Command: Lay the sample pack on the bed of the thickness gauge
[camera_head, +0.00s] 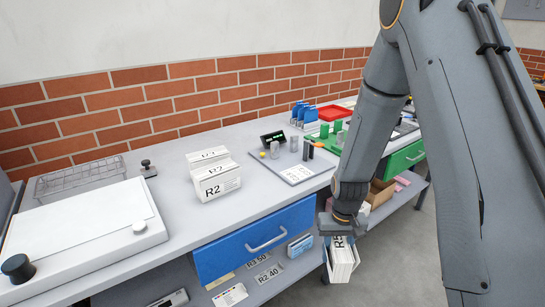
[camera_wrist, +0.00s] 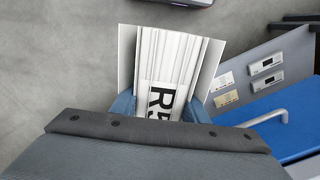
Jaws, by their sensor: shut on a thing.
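My gripper (camera_head: 342,232) is shut on a white pack of layered sheets (camera_head: 341,262) and holds it in the air in front of the bench, beside the blue drawer. The pack also shows in the wrist view (camera_wrist: 172,62), between the blue fingers, with a label (camera_wrist: 160,99) whose visible part reads "R5"; the rest of it is hidden. On the bench, a pale grey plate (camera_head: 297,174) bears small posts, with a black display (camera_head: 272,138) behind it. At the left is a broad white slab (camera_head: 80,225) with knobs. I cannot tell for certain which is the thickness gauge.
A wire rack (camera_head: 80,177) is at the back left. The blue drawer (camera_head: 255,240) is below the front edge. Bench surface between slab and R2 packs is clear.

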